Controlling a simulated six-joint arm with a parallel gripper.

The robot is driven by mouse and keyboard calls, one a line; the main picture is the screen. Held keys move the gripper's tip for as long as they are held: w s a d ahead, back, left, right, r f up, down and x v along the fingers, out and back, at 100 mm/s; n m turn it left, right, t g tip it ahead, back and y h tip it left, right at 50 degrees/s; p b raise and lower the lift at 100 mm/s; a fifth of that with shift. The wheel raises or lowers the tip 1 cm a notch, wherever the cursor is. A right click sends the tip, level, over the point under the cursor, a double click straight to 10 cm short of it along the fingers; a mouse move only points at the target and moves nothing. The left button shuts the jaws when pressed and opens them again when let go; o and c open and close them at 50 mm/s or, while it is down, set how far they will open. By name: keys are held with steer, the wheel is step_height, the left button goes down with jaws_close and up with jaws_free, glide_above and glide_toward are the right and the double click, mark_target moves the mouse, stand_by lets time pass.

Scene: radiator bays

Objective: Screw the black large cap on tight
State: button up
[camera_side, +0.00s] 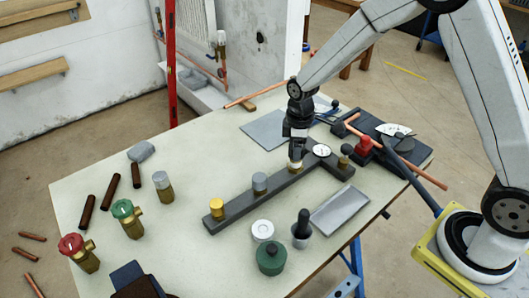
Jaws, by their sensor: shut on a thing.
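My gripper (296,160) points straight down over a brass stub (295,168) on the dark grey manifold bar (237,202). It is shut on the black large cap, which blends with the dark fingers and is mostly hidden. The cap appears to be right at the top of the stub; I cannot tell how far down it sits. Along the same bar stand a yellow cap (216,208) and a grey cap (260,182). A smaller dark cap (346,149) sits on a brass fitting on the bar's side arm.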

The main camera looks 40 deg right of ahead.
steer(key=shift+f, duration=0.95)
stand_by(0.6)
steer(key=o, duration=1.3)
steer(key=shift+r, duration=0.1)
steer(key=shift+r, duration=3.8)
steer(key=shift+c, duration=0.5)
steer(key=shift+r+n, duration=0.8)
steer(key=shift+n, duration=0.7)
steer(key=shift+f, duration=0.1)
